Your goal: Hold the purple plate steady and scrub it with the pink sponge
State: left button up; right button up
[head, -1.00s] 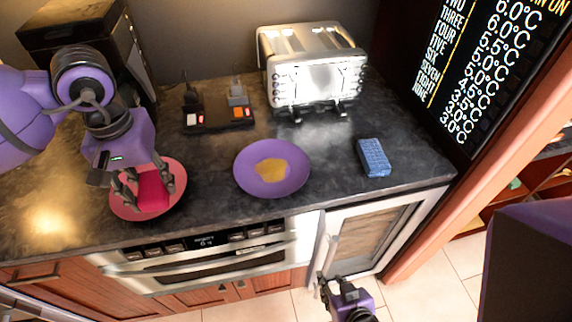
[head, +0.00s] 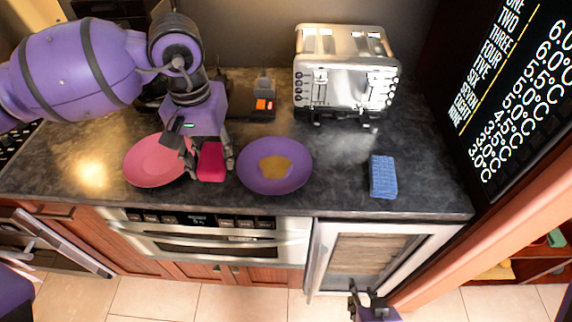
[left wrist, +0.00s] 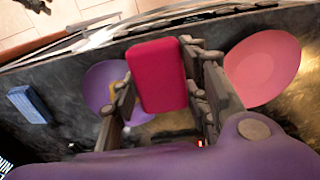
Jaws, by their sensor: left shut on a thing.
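The purple plate (head: 252,181) lies on the dark counter with a brownish-yellow smear (head: 275,168) in its middle. The pink sponge (head: 211,161) is held in my left gripper (head: 208,172), just left of the purple plate. In the left wrist view, the pink sponge (left wrist: 157,75) stands between the two fingers of my left gripper (left wrist: 160,88). The purple plate (left wrist: 98,84) shows partly behind the left finger there. My right gripper (head: 368,300) is low at the bottom edge of the head view, in front of the counter and away from the plate; its jaw opening is unclear.
A pink plate (head: 150,162) lies left of the sponge. A blue sponge (head: 383,176) lies on the right of the counter. A toaster (head: 345,75) stands at the back, with a small dark device with lit switches (head: 264,104) left of it. Counter between purple plate and blue sponge is clear.

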pick_arm(q)
jog(key=shift+a, duration=0.35)
jog(key=shift+f, duration=0.1)
jog(key=shift+f+b, duration=0.15)
jog(key=shift+b, duration=0.15)
jog(key=w+d+f+g, duration=0.1)
jog(key=w+d+f, duration=0.3)
jog(key=w+d, duration=0.6)
jog(key=shift+w+d+f, duration=0.25)
jog(key=shift+d+f, duration=0.05)
jog(key=shift+d, duration=0.7)
pick_arm(e)
jog(key=shift+s+a+f, duration=0.35)
jog(key=shift+s+f, duration=0.05)
jog(key=shift+s, duration=0.1)
pick_arm(q)
jog(key=shift+d, duration=0.1)
pick_arm(e)
jog(key=shift+d, duration=0.1)
